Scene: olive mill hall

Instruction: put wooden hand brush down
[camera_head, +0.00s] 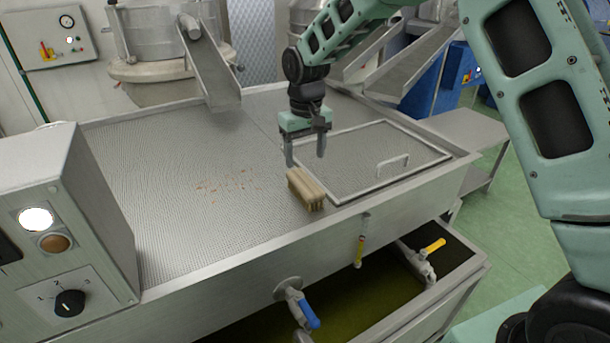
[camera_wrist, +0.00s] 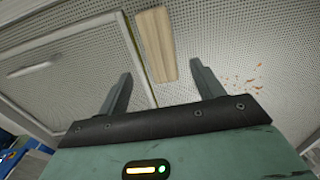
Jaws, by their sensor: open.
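The wooden hand brush (camera_head: 305,188) lies on the perforated metal top (camera_head: 170,170) of a steel tank, near its front edge and beside the framed hatch. Its pale wooden back is upward and its bristles face down. My gripper (camera_head: 306,160) is above and just behind the brush, fingers pointing down, open and empty. In the wrist view the brush (camera_wrist: 156,45) shows as a long wooden block beyond the two spread fingers (camera_wrist: 160,90), apart from both.
A hatch frame with a handle (camera_head: 392,164) is right of the brush. Brown crumbs (camera_head: 228,183) lie left of it. A control box (camera_head: 65,230) stands at the left front. A metal chute (camera_head: 212,75) hangs over the back. The top's middle is otherwise clear.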

